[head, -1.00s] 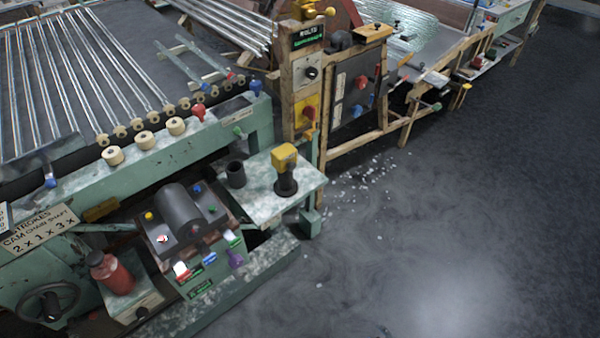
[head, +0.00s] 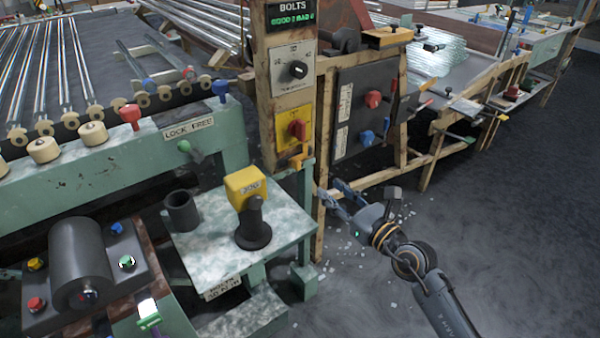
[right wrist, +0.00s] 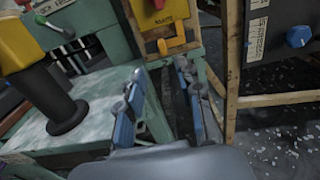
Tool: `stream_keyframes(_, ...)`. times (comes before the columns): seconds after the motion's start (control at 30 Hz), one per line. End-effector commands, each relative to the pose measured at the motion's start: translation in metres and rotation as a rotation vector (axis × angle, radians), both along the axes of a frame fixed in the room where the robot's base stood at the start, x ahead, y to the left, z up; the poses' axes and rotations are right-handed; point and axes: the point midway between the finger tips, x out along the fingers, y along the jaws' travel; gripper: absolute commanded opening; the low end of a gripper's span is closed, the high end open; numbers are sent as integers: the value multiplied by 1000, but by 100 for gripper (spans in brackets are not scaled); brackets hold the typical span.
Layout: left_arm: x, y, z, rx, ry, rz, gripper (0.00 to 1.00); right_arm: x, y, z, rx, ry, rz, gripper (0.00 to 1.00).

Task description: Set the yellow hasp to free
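The yellow hasp (head: 299,160) is a small orange-yellow piece on the wooden post, just below the yellow plate with a red rotary switch (head: 297,129). In the right wrist view the hasp (right wrist: 172,45) is beyond the fingertips, at upper middle. My right gripper (head: 332,190) is in front of the post, lower and to the right of the hasp. In the right wrist view its blue-sided fingers (right wrist: 160,75) are apart, with nothing between them. The gripper and hasp look apart. My left gripper is out of view.
A green bench (head: 205,262) left of the post carries a yellow box on a black stand (head: 250,210) and a dark cup (head: 182,212). A dark panel with red and blue knobs (head: 365,100) is right of the post. The floor at right is open, with scattered shards.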

Motion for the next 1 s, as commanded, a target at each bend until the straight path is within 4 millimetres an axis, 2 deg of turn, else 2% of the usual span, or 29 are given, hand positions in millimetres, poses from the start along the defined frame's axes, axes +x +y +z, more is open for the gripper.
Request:
stream_keyframes(0.17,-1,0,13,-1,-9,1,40,23,17,1,4,-1,0,36)
stream_keyframes(0.4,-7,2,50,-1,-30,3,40,65,48,0,4,1,0,36)
stream_keyframes(0.6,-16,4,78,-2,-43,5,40,88,64,0,4,2,0,36)
stream_keyframes(0.8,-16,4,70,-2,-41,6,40,104,75,0,5,2,-1,36)
stream_keyframes(1.0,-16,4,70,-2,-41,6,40,107,78,1,5,2,0,36)
